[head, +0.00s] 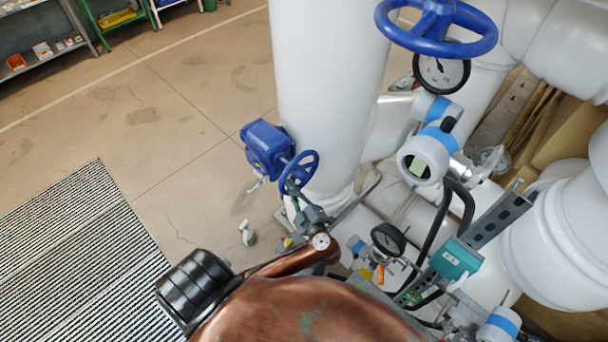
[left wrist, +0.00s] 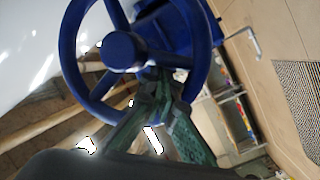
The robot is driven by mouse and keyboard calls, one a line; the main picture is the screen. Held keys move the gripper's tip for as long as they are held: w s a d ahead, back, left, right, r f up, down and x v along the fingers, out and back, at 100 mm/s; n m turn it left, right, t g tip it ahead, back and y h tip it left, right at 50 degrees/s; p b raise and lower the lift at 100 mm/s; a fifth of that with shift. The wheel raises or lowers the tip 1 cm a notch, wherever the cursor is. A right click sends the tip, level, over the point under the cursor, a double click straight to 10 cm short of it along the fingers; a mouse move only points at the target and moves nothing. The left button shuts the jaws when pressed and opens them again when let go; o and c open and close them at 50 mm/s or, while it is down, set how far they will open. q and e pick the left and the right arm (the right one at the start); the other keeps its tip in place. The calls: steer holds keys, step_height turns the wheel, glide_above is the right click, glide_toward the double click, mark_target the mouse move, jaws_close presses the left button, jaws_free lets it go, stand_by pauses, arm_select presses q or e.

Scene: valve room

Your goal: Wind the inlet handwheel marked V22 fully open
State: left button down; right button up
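A small blue handwheel (head: 300,172) sits on a blue gearbox (head: 267,148) beside the thick white pipe, in the middle of the head view. It fills the upper part of the left wrist view (left wrist: 125,50), with its hub and spokes clear. No V22 marking is legible. My left gripper (head: 292,190) is at the wheel's lower rim. In the left wrist view its green fingers (left wrist: 160,85) come together over the rim and look shut on it; they hide that part of the rim. My right gripper is not in view.
A larger blue handwheel (head: 437,28) stands at the top, above a round gauge (head: 441,72). White pipes, a blue-and-white transmitter (head: 423,158) and a teal box (head: 455,259) crowd the right. Open floor and a striped grating (head: 85,250) lie left.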

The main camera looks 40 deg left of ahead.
arm_select(q)
steer(key=shift+w+f, duration=0.45)
steer(key=shift+f, duration=0.3)
steer(key=shift+w+d+f+b, duration=0.1)
steer(key=shift+w+f+b, duration=0.4)
steer(key=shift+w, duration=0.2)
